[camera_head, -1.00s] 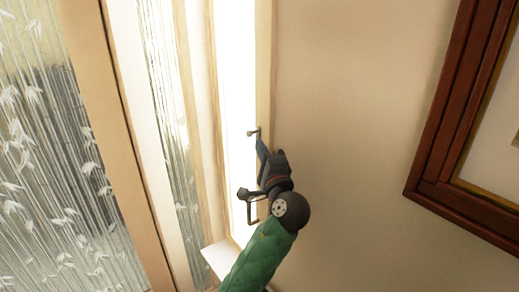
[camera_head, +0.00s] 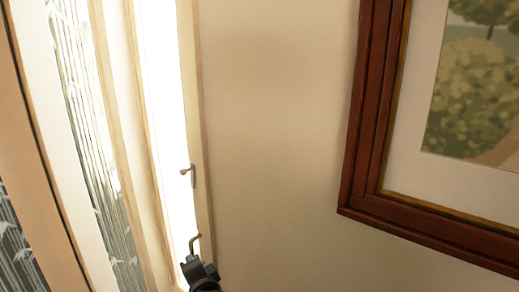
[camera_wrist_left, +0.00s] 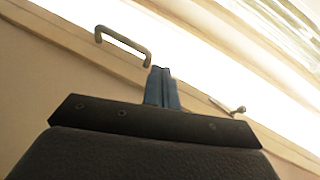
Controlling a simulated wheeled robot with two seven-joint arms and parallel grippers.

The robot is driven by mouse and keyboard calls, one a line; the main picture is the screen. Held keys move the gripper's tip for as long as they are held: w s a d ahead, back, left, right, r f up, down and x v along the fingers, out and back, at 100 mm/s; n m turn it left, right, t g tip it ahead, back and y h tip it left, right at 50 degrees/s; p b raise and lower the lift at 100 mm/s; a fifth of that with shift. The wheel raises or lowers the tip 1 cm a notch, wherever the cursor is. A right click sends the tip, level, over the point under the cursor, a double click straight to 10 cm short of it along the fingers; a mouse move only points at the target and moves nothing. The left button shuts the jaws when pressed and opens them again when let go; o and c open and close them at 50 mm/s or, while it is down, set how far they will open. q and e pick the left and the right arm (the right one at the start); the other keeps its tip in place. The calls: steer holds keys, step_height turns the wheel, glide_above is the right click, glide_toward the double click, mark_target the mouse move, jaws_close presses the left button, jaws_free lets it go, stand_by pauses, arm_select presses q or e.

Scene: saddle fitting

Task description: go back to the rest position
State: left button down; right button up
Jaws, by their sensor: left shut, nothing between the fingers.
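My left gripper (camera_head: 198,272) shows at the bottom edge of the head view, mostly cut off by the frame. In the left wrist view its two blue fingers (camera_wrist_left: 161,88) are pressed together with nothing between them. The fingertips appear apart from the window frame and its fittings. My right gripper is not in view.
A bright window (camera_head: 165,130) has a pale frame with a small knobbed catch (camera_head: 187,171) and a bar handle (camera_head: 194,241) close to my left gripper. The handle also shows in the left wrist view (camera_wrist_left: 125,43). A wood-framed picture (camera_head: 367,130) hangs at right. Bare wall lies between.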

arm_select(q)
steer(key=s+a+f+n+g+h, duration=0.1)
steer(key=s+f+n+g+h, duration=0.15)
steer(key=s+f, duration=0.5)
steer(key=s+a+f+n+g+h, duration=0.1)
steer(key=s+a+f+g, duration=0.2)
steer(key=f, duration=0.7)
steer(key=s+d+f+n+g+h, duration=0.1)
steer(key=s+f+n+g+h, duration=0.1)
steer(key=s+f, duration=0.5)
steer(key=s+f+n+g+h, duration=0.2)
steer(key=s+g, duration=0.1)
steer(key=s, duration=0.8)
step_height(320, 180, down, 22)
steer(key=w+d, duration=0.1)
steer(key=d, duration=0.1)
steer(key=s+f+g, duration=0.1)
steer(key=s+f, duration=0.2)
steer(key=f, duration=0.7)
steer(key=s+d+f+g, duration=0.1)
steer(key=s+f, duration=0.2)
steer(key=f, duration=0.8)
steer(key=shift+s+h, duration=0.3)
steer(key=shift+h, duration=0.05)
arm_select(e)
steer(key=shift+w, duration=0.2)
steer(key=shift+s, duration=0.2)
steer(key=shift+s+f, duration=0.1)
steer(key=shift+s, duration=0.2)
